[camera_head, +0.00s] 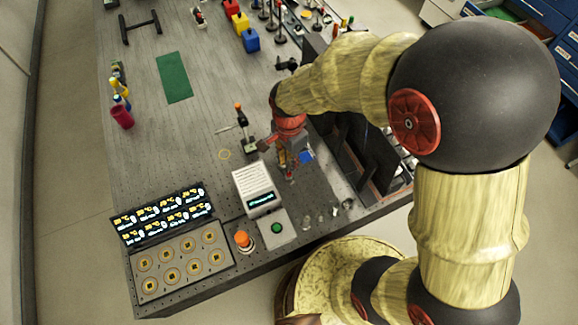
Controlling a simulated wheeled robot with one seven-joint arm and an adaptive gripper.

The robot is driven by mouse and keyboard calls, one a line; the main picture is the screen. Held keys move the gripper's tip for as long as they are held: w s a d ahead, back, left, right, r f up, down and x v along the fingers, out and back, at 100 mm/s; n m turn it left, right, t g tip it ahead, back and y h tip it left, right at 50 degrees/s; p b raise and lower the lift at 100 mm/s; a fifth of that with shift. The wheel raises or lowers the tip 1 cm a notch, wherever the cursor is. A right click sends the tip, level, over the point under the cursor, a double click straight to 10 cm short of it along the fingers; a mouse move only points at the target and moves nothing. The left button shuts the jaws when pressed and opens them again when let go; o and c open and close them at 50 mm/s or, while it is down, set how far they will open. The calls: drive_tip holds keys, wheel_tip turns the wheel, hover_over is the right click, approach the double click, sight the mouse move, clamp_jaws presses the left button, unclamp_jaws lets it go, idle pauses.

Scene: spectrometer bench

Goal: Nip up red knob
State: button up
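My gripper (288,165) points down over the front part of the bench, just behind and to the right of the white device. It is small and partly merged with the things around it, so I cannot tell whether it is open or holds anything. A tiny red spot (290,176) shows right at its tip; it may be the red knob, but it is too small to be sure. A larger orange-red knob (242,239) on a pale base stands at the front edge, left of the green button, well apart from my gripper.
A white device (257,190) with a lit display stands close to my gripper. A box with a green button (277,229), a panel of round dials (182,262) and small glass pieces line the front. A post with an orange top (239,108) stands behind.

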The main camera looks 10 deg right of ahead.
drive_tip(key=shift+r, duration=2.65)
